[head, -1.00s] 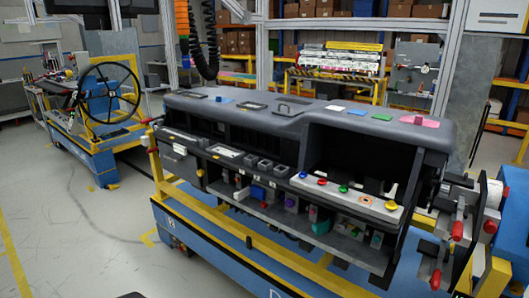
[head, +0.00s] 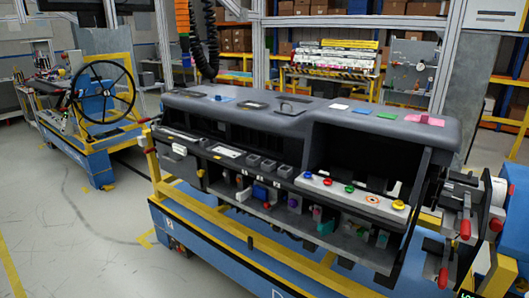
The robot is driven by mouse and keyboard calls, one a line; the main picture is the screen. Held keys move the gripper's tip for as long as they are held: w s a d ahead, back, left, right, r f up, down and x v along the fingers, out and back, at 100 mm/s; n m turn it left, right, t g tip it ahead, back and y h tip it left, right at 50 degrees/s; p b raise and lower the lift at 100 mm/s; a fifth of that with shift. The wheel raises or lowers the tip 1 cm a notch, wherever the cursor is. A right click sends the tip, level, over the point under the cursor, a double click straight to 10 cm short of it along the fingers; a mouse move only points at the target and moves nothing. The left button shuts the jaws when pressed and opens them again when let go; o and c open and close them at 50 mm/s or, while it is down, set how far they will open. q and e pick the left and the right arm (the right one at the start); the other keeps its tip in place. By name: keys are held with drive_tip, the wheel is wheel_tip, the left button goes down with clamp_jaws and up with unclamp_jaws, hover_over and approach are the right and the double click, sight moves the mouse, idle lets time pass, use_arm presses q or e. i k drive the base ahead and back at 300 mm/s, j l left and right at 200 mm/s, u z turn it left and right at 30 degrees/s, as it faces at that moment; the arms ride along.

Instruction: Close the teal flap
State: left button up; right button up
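The grey dashboard module (head: 300,118) rests on a blue and yellow stand in the middle of the head view. A small teal piece (head: 325,227) shows among parts on its lower open shelf. I cannot tell if this is the teal flap, or whether it is open or shut. A green patch (head: 387,115) lies on the dashboard top, beside white and pink ones. Neither of my grippers is in view.
Clamps with red handles (head: 465,229) stick out at the dashboard's right end. A yellow rail (head: 235,228) runs along the stand's front. A second stand with a steering wheel (head: 104,90) is at the left. The floor (head: 60,215) at left front is clear.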

sight(325, 229)
drive_tip(key=i+j+z, duration=0.2)
drive_tip(key=z, duration=1.15)
drive_tip(key=i+j+z, duration=0.2)
drive_tip(key=j+z, duration=0.2)
drive_tip(key=j, duration=0.35)
drive_tip(key=j+z, duration=0.4)
drive_tip(key=j, duration=0.4)
drive_tip(key=j+z, duration=0.4)
drive_tip(key=j, duration=0.45)
